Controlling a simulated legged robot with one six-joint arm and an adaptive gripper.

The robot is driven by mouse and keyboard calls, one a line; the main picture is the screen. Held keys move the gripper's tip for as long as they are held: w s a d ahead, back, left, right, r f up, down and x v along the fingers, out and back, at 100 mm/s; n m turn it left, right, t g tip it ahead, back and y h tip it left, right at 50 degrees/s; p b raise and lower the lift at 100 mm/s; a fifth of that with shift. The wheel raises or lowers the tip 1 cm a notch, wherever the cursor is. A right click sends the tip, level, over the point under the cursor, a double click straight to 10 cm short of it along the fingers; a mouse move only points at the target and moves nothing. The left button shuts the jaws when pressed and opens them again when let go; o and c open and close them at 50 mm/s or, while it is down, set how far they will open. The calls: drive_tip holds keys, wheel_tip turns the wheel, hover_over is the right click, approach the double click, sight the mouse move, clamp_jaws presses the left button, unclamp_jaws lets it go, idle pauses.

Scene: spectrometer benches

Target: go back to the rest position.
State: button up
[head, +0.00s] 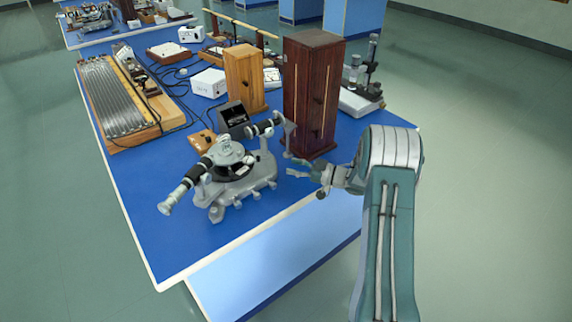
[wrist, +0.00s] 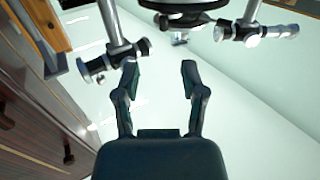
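My gripper (head: 303,167) is at the front right of the bench, just right of the spectrometer (head: 232,158) and in front of the dark wooden cabinet. In the wrist view my gripper (wrist: 160,72) has its two fingers spread apart with nothing between them. The grey and black spectrometer, with its telescope tubes, stands upright on the blue bench top (head: 150,215). In the wrist view parts of the spectrometer (wrist: 190,15) show beyond the fingertips. My arm reaches in from the lower right.
The dark cabinet (head: 310,100) stands close behind my gripper; its side (wrist: 40,120) fills the left of the wrist view. A lighter wooden box (head: 244,78) and a wire-wound rheostat (head: 112,95) stand farther left. The floor (head: 490,190) right of the bench is clear.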

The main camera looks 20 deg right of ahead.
idle(0.4)
drive_tip(key=w+r+m+t+h, duration=0.15)
drive_tip(key=w+r+h, duration=0.3)
drive_tip(key=r, duration=0.45)
drive_tip(key=s+r+m+t+h, duration=0.1)
drive_tip(key=s+r+m+h, duration=0.55)
drive_tip(key=r, duration=0.65)
drive_tip(key=s+a+g+h, duration=0.1)
drive_tip(key=s+a, duration=0.3)
drive_tip(key=s, duration=0.7)
drive_tip(key=s+a+f+m+g+h, duration=0.1)
drive_tip(key=s+a+g, duration=0.2)
drive_tip(key=s, duration=0.9)
drive_tip(key=s+a+f+m+g, duration=0.1)
drive_tip(key=s+a+g, duration=0.3)
drive_tip(key=s, duration=0.7)
drive_tip(key=shift+s+a+f+h, duration=0.15)
drive_tip(key=shift+a+f+h, duration=0.05)
drive_tip(key=shift+a+h, duration=0.2)
drive_tip(key=shift+g, duration=0.25)
